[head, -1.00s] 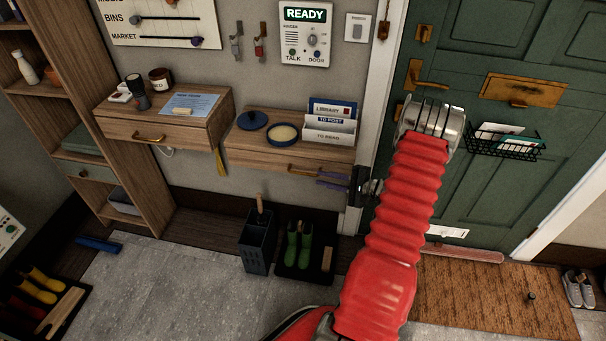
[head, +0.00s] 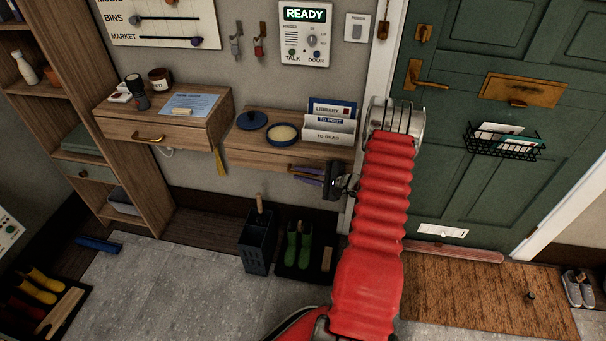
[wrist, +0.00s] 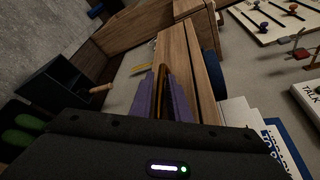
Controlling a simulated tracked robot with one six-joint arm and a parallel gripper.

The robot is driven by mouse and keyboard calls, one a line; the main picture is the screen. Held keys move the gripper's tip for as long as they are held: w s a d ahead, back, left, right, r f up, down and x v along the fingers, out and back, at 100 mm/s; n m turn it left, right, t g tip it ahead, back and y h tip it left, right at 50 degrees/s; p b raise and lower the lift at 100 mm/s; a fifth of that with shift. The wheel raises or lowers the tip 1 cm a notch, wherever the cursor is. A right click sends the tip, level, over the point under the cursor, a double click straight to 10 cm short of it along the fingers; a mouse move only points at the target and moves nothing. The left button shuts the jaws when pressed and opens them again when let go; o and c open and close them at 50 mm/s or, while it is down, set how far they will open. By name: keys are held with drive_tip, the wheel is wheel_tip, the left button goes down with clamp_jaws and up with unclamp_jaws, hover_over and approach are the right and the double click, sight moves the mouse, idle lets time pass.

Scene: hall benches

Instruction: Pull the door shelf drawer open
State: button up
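The door shelf (head: 232,138) is a wooden wall shelf beside the green door. Its drawer front (head: 262,154) looks flush with the shelf, and its brass bar handle (head: 296,167) is partly hidden by my gripper. My gripper (head: 308,172) has purple fingers and reaches in from the right to the handle. In the wrist view, the two purple fingers stand apart, with the brass handle (wrist: 160,76) showing between them and the wooden drawer front (wrist: 172,60) just beyond. I cannot tell whether either finger touches the handle.
On the shelf are a blue lid (head: 253,120), a round dish (head: 283,134) and a letter rack (head: 329,130). Another drawer unit (head: 125,131) hangs to the left. A dark bin (head: 257,245) and green boots (head: 298,245) stand on the floor below.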

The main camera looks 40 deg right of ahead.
clamp_jaws()
drive_tip(key=shift+s+f, duration=0.1)
idle(1.2)
